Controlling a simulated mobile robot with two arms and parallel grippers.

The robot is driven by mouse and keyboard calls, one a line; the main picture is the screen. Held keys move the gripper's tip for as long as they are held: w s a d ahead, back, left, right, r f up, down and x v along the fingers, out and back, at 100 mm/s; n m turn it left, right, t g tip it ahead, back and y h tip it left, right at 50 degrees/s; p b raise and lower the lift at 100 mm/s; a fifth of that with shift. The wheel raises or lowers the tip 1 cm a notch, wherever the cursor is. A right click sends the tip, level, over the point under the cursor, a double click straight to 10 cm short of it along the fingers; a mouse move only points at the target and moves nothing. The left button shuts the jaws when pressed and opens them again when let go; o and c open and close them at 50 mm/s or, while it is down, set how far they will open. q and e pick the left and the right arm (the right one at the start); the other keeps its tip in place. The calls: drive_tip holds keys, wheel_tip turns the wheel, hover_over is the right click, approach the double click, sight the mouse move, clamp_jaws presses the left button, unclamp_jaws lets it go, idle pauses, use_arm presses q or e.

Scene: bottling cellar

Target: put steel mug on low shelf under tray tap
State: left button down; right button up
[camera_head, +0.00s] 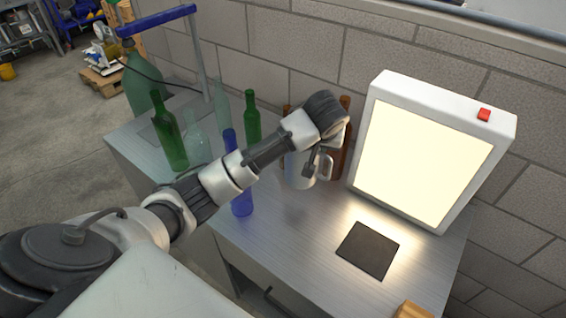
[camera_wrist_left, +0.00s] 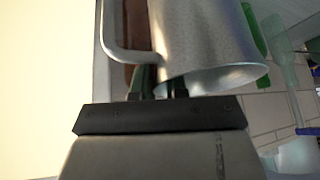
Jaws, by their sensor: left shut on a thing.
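The steel mug (camera_head: 298,170) is at the end of my left arm in the head view, just over the metal worktop, with its handle to the right. Part of it is hidden by my wrist. My left gripper (camera_head: 314,163) is shut on the mug. In the left wrist view the mug (camera_wrist_left: 205,40) fills the upper middle, with its handle at the left, and my left gripper's fingers (camera_wrist_left: 162,84) are at its wall near the rim. I cannot tell whether the mug touches the worktop. I cannot make out a tray tap or a low shelf under it. My right gripper is not in view.
The metal worktop (camera_head: 290,235) carries a lit panel (camera_head: 425,155) at the right and a dark square mat (camera_head: 368,250). Green bottles (camera_head: 170,135), a blue bottle (camera_head: 241,202) and brown bottles (camera_head: 343,135) stand near my arm. A block wall closes the back.

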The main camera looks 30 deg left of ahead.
use_arm(q)
drive_tip(key=a+f+p, duration=0.3)
drive_tip(key=a+f, duration=0.7)
drive_tip(key=a, duration=0.1)
drive_tip(key=shift+s+f, duration=0.3)
drive_tip(key=shift+s, duration=0.1)
drive_tip(key=shift+a+f, duration=0.1)
drive_tip(key=c, duration=1.2)
unclamp_jaws()
drive_tip(key=shift+s, duration=0.1)
drive_tip(key=shift+o, duration=0.3)
